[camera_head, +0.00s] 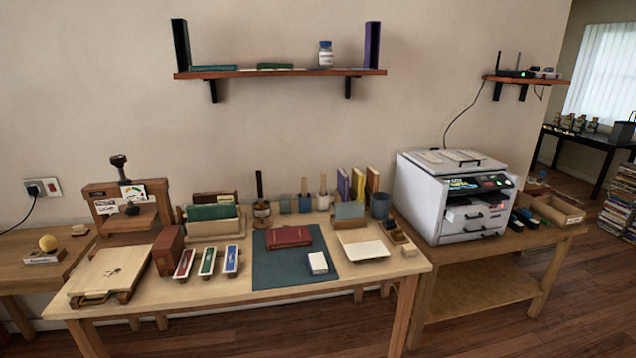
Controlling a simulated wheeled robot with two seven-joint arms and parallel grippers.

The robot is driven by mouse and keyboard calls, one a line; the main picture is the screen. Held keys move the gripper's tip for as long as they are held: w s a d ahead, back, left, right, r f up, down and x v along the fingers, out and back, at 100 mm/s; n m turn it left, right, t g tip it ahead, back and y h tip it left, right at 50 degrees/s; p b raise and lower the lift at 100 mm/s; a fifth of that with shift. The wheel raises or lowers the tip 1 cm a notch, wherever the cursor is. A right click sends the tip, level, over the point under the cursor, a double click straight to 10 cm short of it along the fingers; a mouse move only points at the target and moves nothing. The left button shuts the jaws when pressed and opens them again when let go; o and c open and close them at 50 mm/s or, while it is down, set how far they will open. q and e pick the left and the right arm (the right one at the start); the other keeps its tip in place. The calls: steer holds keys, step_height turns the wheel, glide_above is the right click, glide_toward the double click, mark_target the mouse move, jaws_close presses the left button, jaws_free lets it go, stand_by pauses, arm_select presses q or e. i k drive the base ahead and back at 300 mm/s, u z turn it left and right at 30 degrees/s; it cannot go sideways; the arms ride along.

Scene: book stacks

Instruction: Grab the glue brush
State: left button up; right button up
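A brush-like tool with a tall dark handle (260,185) stands upright at the back of the wooden table (200,290). Its lower end is in or behind a small brown pot (262,211). To its right, lighter-handled upright tools (304,186) and (323,184) stand in or behind small containers. Their lower ends are hidden, and I cannot tell for sure which tool is the glue brush. Neither of my grippers is in view.
A dark green mat (272,272) holds a red book (289,236) and a white block (317,263). A wooden press (128,205) and cutting board (112,268) stand left. A white printer (425,200) stands right. A shelf (280,73) hangs above.

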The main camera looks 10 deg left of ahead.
mark_target(260, 179)
steer(key=z, duration=0.2)
steer(key=i, duration=1.45)
steer(key=u, duration=0.4)
